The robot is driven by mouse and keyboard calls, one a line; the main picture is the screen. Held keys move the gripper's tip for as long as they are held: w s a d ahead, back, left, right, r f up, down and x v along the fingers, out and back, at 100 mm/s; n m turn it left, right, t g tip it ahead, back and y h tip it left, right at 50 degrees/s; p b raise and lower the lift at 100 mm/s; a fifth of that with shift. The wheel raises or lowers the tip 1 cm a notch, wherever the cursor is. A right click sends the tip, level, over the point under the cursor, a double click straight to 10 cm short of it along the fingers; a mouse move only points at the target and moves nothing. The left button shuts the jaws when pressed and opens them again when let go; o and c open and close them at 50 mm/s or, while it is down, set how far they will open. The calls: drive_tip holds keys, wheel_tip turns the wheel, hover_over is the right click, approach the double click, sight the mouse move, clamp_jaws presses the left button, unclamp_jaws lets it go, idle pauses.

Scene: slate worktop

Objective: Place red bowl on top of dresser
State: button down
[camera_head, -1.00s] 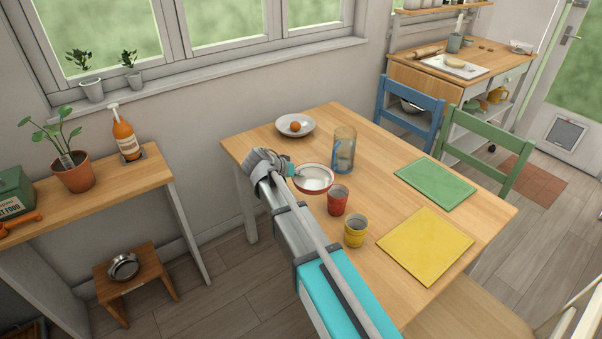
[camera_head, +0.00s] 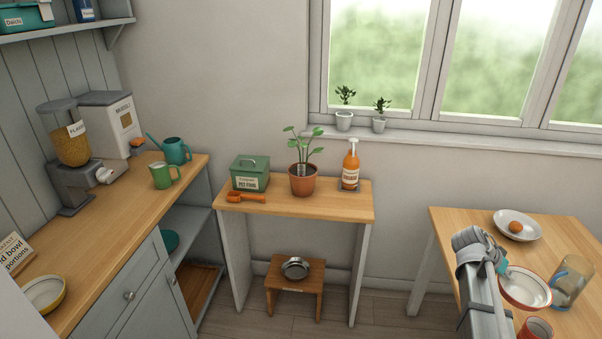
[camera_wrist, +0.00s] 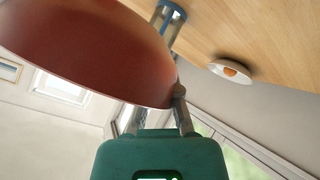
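The red bowl (camera_head: 525,290), white inside, is at the left part of the wooden table at right. In the wrist view its red outer side (camera_wrist: 85,45) fills the upper left. My gripper (camera_head: 498,264) is at its rim; in the wrist view my gripper (camera_wrist: 176,95) has the bowl's wall between its fingers, one fingertip hidden behind it. Whether the bowl clears the table is hard to tell. The likely dresser, a grey cabinet with a wooden top (camera_head: 135,222), stands at the left with a shelf above.
The cabinet top holds dispensers (camera_head: 70,150), a green mug (camera_head: 163,175), a watering can (camera_head: 175,150) and a yellow bowl (camera_head: 45,293); its middle is bare. A side table (camera_head: 330,202) with a plant stands between. A glass (camera_head: 570,282), red cup (camera_head: 537,328) and plate (camera_head: 517,226) surround the bowl.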

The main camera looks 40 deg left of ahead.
drive_tip(key=shift+r+p, duration=1.7)
drive_tip(key=shift+r, duration=0.55)
drive_tip(key=shift+s, duration=0.15)
